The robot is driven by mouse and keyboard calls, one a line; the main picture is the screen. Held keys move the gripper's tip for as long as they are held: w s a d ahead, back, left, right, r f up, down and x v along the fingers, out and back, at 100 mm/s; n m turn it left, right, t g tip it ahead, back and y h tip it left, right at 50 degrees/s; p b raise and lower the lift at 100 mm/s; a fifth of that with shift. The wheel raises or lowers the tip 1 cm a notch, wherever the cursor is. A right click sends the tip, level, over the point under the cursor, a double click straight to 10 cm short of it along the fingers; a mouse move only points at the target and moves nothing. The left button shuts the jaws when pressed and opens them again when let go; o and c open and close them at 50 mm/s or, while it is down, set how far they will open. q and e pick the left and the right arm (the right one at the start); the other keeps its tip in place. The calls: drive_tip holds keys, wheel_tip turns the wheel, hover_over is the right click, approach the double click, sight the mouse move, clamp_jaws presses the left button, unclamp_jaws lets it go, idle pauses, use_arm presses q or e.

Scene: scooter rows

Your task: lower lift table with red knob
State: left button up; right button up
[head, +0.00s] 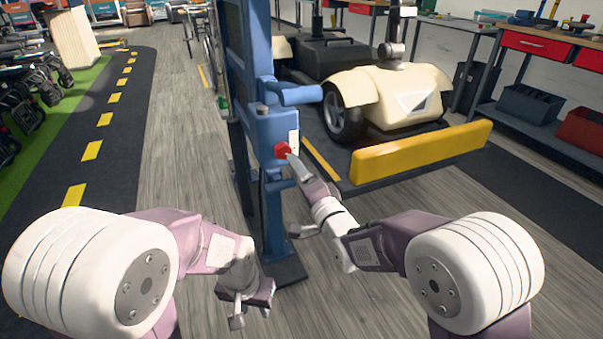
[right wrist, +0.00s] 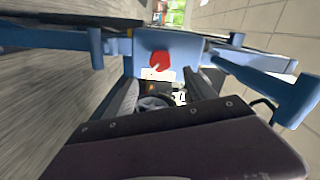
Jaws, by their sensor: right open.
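The lift table has a blue post (head: 236,70) and a dark platform with a yellow front edge (head: 420,152). A cream scooter (head: 385,100) stands on the platform. The red knob (head: 282,151) sits on the blue control box (head: 272,128) of the post. It also shows in the right wrist view (right wrist: 160,61), beyond and between the fingertips. My right gripper (head: 293,163) is open close in front of the knob; I cannot tell whether it touches. My left gripper (head: 248,308) hangs open and empty, low in front of the post.
Workbenches with red drawers (head: 537,43) stand at the right, with a red bin (head: 580,132) beneath. Scooters (head: 25,105) line a green strip at the left. A dark lane with yellow dashes (head: 92,150) and clear wooden floor (head: 165,130) lie left of the post.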

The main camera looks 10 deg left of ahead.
drive_tip(key=w+d+r+m+t+h+p, duration=0.3)
drive_tip(key=d+r, duration=0.4)
drive_tip(key=d, duration=0.6)
drive_tip(key=d+f+g+h+p, duration=0.2)
drive_tip(key=d+h, duration=0.1)
drive_tip(key=d, duration=0.4)
drive_tip(key=s+d+f+n+g+h+p, duration=0.1)
drive_tip(key=s+d+f+n+g+h, duration=0.3)
drive_tip(key=s+d+f+g, duration=0.65)
drive_tip(key=s+a+f+n+g, duration=0.1)
drive_tip(key=s+f+n+g, duration=0.15)
drive_tip(key=s+f, duration=0.45)
drive_tip(key=s+f+n+g, duration=0.2)
drive_tip(key=s+n, duration=0.2)
drive_tip(key=s, duration=0.6)
wheel_tip(320, 180, up, 37)
drive_tip(key=p, duration=3.8)
drive_tip(key=shift+r, duration=0.2)
